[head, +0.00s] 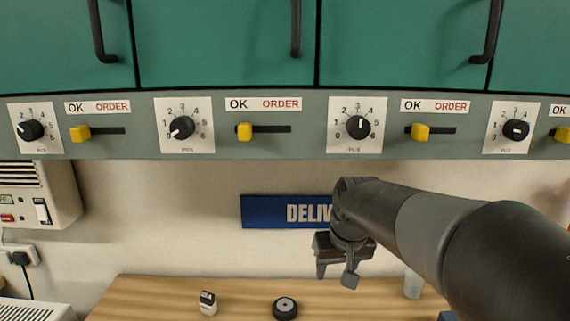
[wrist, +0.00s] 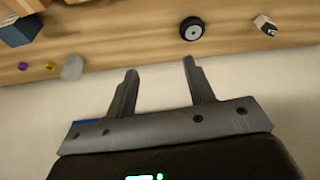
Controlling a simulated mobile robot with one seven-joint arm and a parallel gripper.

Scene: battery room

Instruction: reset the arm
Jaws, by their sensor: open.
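My arm (head: 430,220) reaches in from the lower right in the head view. My gripper (head: 336,275) hangs at its end, in front of the wall, just below the blue sign and above the wooden table. In the wrist view my gripper (wrist: 160,72) shows two dark fingers spread apart with nothing between them. It is open and empty, touching nothing that I can see.
A wooden table (head: 160,295) bears a black wheel-like disc (head: 285,308), a small white block with a dark top (head: 208,303) and a pale cup (head: 413,284). Above are green cabinets (head: 225,40) over a grey panel with dials and yellow sliders. A blue sign (head: 262,212) is on the wall.

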